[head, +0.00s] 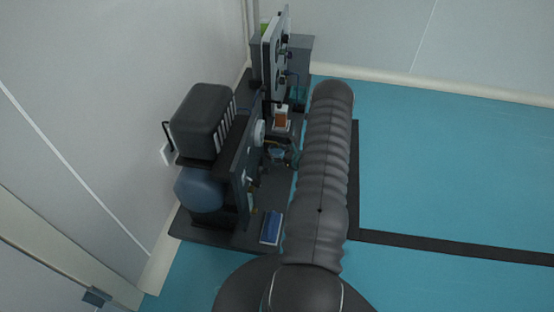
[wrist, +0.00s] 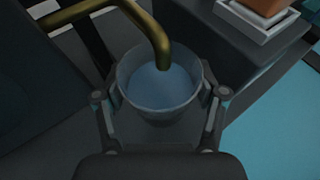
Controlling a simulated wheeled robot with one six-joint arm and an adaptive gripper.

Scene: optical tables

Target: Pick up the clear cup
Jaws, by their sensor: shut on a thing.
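The clear cup (wrist: 165,88) stands upright in the middle of the wrist view, bluish and see-through, with its open rim facing up. My gripper (wrist: 161,97) is shut on it, with one finger on each side of the cup. A curved brass spout (wrist: 150,28) comes in from the upper left, and its end hangs over the cup's mouth. The cup's lower part is partly hidden by my gripper. In the head view my arm covers much of the middle, and I cannot make out the cup clearly there.
A dark machine with a black box (head: 202,120) and a blue round tank (head: 200,190) stands by the left wall. A small orange-brown block (head: 281,119) sits beyond the spout area. A blue flat item (head: 271,227) lies near the front. The blue floor (head: 450,180) at right is clear.

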